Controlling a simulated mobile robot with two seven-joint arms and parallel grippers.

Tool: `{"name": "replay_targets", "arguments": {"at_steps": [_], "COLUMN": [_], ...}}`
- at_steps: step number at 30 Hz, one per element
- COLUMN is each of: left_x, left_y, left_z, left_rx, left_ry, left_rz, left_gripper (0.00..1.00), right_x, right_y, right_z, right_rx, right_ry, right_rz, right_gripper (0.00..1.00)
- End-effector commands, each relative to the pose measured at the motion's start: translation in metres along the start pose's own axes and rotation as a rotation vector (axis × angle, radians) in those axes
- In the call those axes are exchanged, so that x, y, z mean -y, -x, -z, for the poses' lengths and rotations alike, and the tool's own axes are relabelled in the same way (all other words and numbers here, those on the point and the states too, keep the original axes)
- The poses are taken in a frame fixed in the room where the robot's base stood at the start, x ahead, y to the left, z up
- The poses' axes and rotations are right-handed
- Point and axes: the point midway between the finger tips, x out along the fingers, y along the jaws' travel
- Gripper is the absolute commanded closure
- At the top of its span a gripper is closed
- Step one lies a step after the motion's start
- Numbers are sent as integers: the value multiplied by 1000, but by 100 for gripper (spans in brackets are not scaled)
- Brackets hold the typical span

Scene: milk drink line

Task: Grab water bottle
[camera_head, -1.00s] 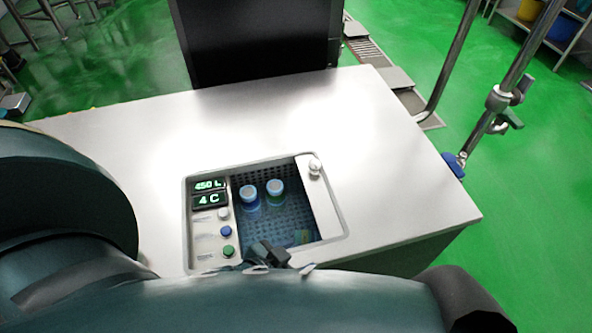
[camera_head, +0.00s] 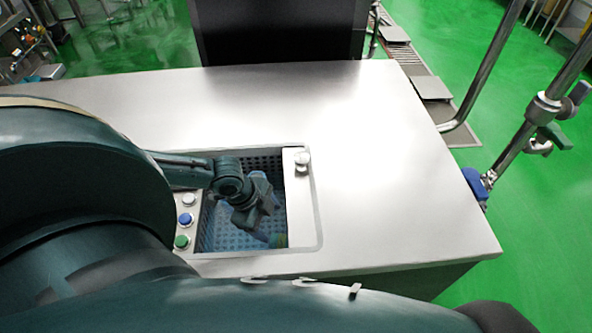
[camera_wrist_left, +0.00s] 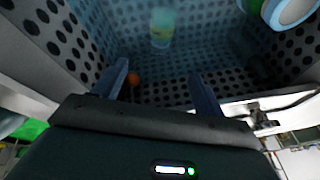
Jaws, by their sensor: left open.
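My left gripper (camera_head: 254,208) reaches into the sunken basin (camera_head: 218,232) in the metal counter. In the left wrist view its two fingers (camera_wrist_left: 160,84) are apart, with nothing between them. A second bottle with a white and blue cap (camera_wrist_left: 291,10) is cut off at the top right of that view. In the head view, my gripper and arm hide the place where two blue-capped bottles stood. A small greenish item (camera_head: 276,240) shows near the basin's front right. My right gripper is not in view.
The basin has perforated walls and floor. A light panel with a round knob (camera_head: 302,160) borders it on the right, and blue (camera_head: 185,219) and green (camera_head: 182,242) buttons on the left. A small orange spot (camera_wrist_left: 132,79) shows by the left finger. The counter (camera_head: 380,170) is clear.

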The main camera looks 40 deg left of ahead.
Motion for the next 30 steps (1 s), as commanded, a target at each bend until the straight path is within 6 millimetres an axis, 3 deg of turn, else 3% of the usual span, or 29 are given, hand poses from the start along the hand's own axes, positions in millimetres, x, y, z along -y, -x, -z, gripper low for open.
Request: {"name": "replay_targets", "arguments": {"at_steps": [6,15,23,30], "left_x": [-7,-8,-8,-9], "left_y": [-22,-77,-97,-133], "left_z": [-20,-22,-23,-21], "left_rx": [55,55,55,54], "left_ry": [62,65,62,63], "left_rz": [-18,-17,-16,-17], "left_gripper": [29,29,29,29], "right_x": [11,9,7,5], "right_y": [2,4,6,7], "right_z": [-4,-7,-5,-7], "right_rx": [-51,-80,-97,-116], "right_ry": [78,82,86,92], "right_rz": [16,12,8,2], "right_gripper": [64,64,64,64]}}
